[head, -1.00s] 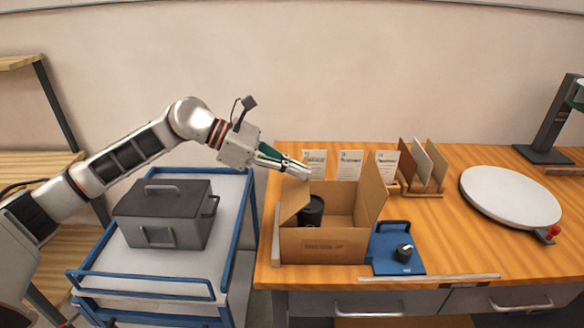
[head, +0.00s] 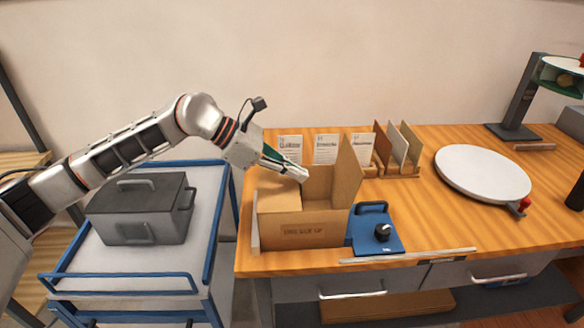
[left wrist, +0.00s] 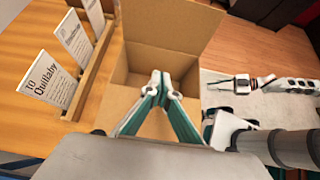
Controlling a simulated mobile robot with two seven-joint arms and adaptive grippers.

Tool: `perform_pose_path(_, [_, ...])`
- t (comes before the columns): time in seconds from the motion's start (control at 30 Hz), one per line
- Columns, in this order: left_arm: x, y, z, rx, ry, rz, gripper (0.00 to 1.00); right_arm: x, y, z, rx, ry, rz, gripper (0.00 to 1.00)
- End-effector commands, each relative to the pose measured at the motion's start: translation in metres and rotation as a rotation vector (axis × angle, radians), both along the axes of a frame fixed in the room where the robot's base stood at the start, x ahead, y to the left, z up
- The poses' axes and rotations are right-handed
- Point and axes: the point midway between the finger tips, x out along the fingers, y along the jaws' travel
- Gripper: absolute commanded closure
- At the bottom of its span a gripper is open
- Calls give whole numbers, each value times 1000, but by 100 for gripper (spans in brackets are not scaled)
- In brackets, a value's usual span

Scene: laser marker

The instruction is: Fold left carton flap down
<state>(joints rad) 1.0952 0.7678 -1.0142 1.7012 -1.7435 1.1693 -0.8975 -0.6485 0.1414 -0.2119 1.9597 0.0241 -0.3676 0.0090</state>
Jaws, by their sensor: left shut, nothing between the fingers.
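The open brown carton (head: 303,236) stands on the wooden table (head: 440,228). Its left flap (head: 280,198) lies about level over the left part of the opening, and its right flap (head: 346,180) stands up. The inside shows to the right of the left flap and in the left wrist view (left wrist: 150,77). My left gripper (head: 303,176) is shut and empty, with its fingertips just over the left flap's inner end. I cannot tell whether they touch it. Its fingertips also show in the left wrist view (left wrist: 165,88).
A blue block with a black knob (head: 376,232) sits close to the carton's right. Labelled cards (head: 326,148) and a card rack (head: 396,150) stand behind it. A white round plate (head: 482,174) is further right. A grey case (head: 140,208) sits on the blue-railed cart (head: 120,272).

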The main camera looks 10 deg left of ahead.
Motion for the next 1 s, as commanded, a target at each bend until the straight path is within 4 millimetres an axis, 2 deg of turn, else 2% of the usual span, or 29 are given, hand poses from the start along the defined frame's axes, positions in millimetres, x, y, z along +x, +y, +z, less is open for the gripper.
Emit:
perform_pose_path(0.33, [1,-4,-10,-1,-1,-1,100,-1,0,-6,1,2,0,85])
perform_pose_path(1.0, [1,-4,-8,-1,-1,-1,100,0,1,-3,3,-2,-1,85])
